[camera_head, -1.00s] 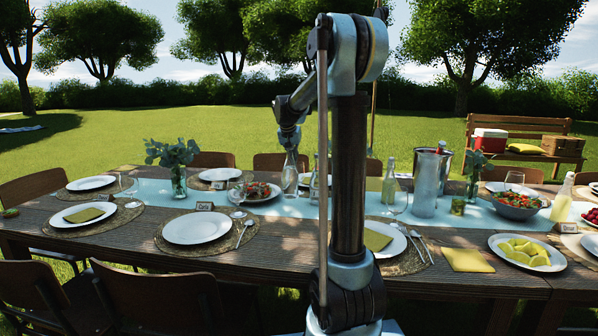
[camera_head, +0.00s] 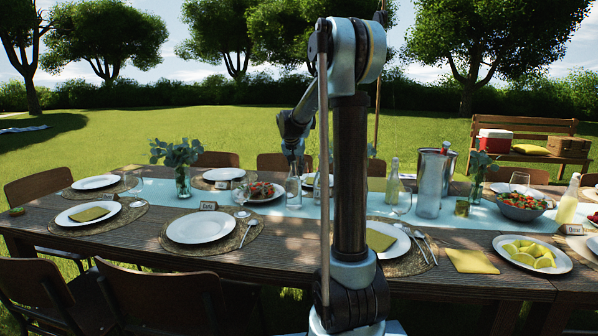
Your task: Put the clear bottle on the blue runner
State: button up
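The clear bottle (camera_head: 293,193) is upright near the middle of the table, left of my arm. My gripper (camera_head: 293,163) is directly above it, at its neck, and the bottle has come down together with it. The fingers are small and hard to make out. The blue runner (camera_head: 340,208) is a pale blue strip along the middle of the table. The bottle's base appears over the runner; I cannot tell whether it touches the cloth.
A salad plate (camera_head: 262,194) is just left of the bottle. A vase with leaves (camera_head: 183,180) stands further left. Right of my arm are a yellowish bottle (camera_head: 391,184), a metal bucket (camera_head: 429,190) and a salad bowl (camera_head: 520,208). Plates line the front edge.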

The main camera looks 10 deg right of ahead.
dwell(0.3)
jog(key=v, duration=1.2)
jog(key=shift+s, duration=0.1)
